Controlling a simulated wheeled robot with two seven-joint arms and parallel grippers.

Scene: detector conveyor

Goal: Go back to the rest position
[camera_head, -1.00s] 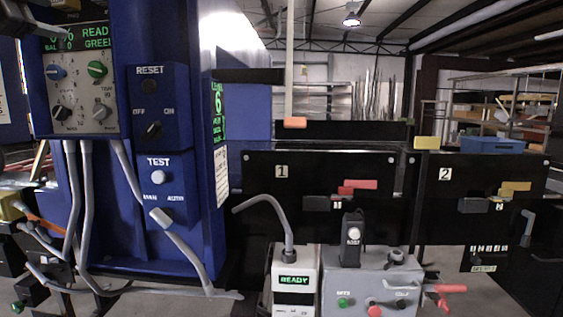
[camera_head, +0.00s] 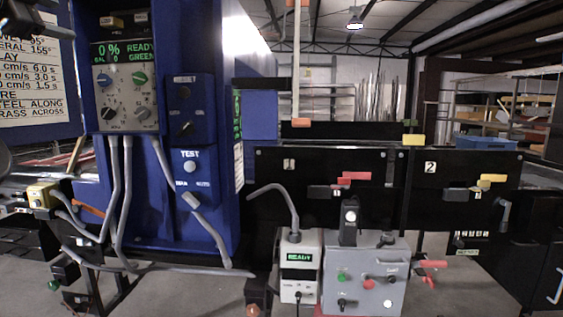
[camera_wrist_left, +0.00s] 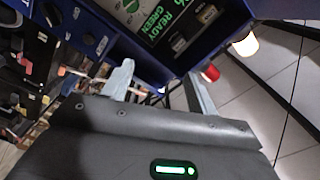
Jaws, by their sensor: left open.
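My left gripper shows in the left wrist view (camera_wrist_left: 158,88), with its two pale fingers apart and nothing visible between them. A tilted blue cabinet with a green READY GREEN display (camera_wrist_left: 160,22) is beyond the fingers. In the head view only a dark piece at the left edge may be part of my left arm; its fingers cannot be made out there. My right gripper is in neither view.
The blue detector cabinet (camera_head: 212,215) stands left of centre, with grey cables hanging from its control panel (camera_head: 125,95). A white READY box (camera_head: 299,262) and a grey control box (camera_head: 365,272) stand low in the middle. Black panels marked 1 and 2 (camera_head: 460,178) are behind.

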